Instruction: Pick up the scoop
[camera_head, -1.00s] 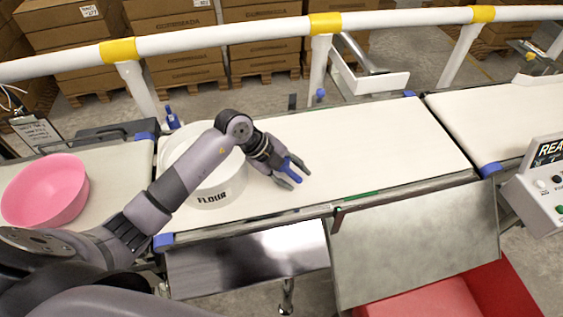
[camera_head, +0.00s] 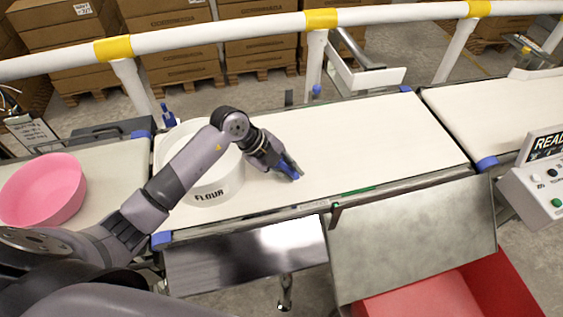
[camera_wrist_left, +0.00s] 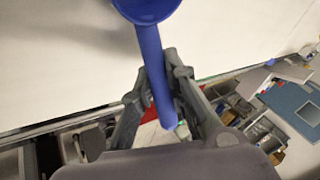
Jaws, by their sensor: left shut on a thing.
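The blue scoop (camera_wrist_left: 152,62) shows in the left wrist view, its handle between my left gripper's fingers and its bowl at the top edge. My left gripper (camera_wrist_left: 160,95) is shut on the handle. In the head view the left gripper (camera_head: 291,171) is over the white belt, just right of the white FLOUR tub (camera_head: 217,188), with a bit of blue scoop showing at its fingertips. Most of the scoop is hidden there by the gripper. I cannot tell whether the scoop touches the belt. My right gripper is not in view.
A pink bowl (camera_head: 42,190) stands on the left belt. The white belt (camera_head: 370,140) is clear to the right of the gripper. A white guard rail (camera_head: 230,33) runs behind. A control box (camera_head: 545,180) is at right, and a red bin (camera_head: 505,290) is below the front edge.

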